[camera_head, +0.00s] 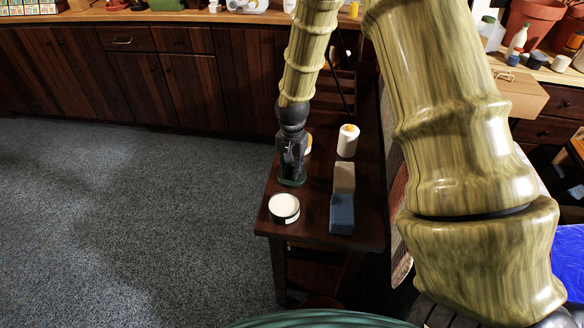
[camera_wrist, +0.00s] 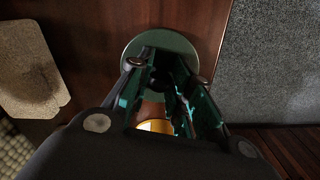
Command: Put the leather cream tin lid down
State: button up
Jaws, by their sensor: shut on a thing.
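The leather cream tin lid (camera_head: 291,182) is a dark green disc at the tip of my gripper (camera_head: 292,168), over the small dark wood table. It also shows in the wrist view (camera_wrist: 160,40), where the fingers of my gripper (camera_wrist: 166,68) are closed on it and hide part of it. I cannot tell whether the lid touches the tabletop. An open round tin with white contents (camera_head: 284,206) stands on the table just in front of the lid, near the left edge.
A white cylinder with a yellow top (camera_head: 348,140), a beige block (camera_head: 344,178) and a blue block (camera_head: 342,214) stand to the right on the table. A yellow-topped thing (camera_wrist: 155,126) is partly hidden behind my gripper. Grey carpet (camera_head: 140,230) lies left.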

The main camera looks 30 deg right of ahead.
aim_at(293, 168)
jog(key=shift+s+r, duration=0.1)
jog(key=shift+f, duration=0.2)
jog(key=o, duration=0.8)
jog(key=shift+r, duration=0.15)
notch_tip(293, 168, up, 12)
jog(key=shift+r+b, duration=0.1)
jog(key=shift+b, duration=0.3)
